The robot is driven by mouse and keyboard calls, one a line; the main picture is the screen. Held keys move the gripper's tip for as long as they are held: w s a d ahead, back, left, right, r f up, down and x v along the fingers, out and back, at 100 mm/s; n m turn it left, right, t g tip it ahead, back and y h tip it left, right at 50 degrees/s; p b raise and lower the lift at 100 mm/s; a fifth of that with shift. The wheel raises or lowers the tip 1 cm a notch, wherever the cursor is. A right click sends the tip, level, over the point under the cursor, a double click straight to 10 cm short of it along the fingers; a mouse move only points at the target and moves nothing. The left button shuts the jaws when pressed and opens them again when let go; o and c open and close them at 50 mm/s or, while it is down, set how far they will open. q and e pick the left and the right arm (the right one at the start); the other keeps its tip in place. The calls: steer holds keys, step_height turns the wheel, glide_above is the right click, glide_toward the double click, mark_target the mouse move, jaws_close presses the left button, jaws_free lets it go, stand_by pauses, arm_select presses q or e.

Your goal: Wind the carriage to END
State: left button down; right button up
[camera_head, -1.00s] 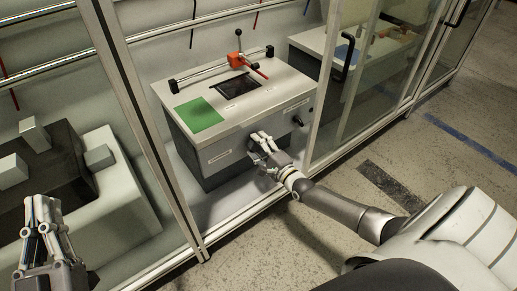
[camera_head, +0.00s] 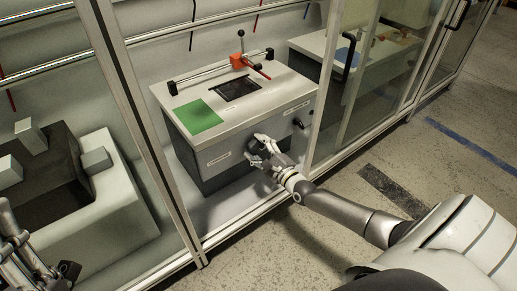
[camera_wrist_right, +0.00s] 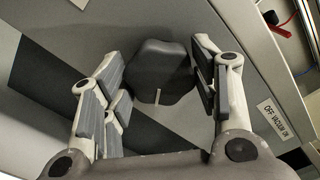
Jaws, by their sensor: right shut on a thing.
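The orange carriage (camera_head: 237,61) sits on the rail (camera_head: 207,73) on top of the white and grey machine (camera_head: 231,125), nearer the rail's right end. A dark lever with a ball top stands on it, and a red rod points right. No END mark is readable. My right gripper (camera_head: 258,148) is at the machine's front face.
A green panel (camera_head: 198,117) and a dark opening (camera_head: 237,88) lie on the machine's top. A black knob (camera_head: 297,123) is on its front right. An OFF VACUUM ON label (camera_wrist_right: 277,118) shows in the wrist view. Frame posts (camera_head: 150,140) and glass doors flank the bay.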

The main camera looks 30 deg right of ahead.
steer(key=shift+f, duration=0.1)
steer(key=o, duration=1)
steer(key=s, duration=1.2)
steer(key=shift+d, duration=0.3)
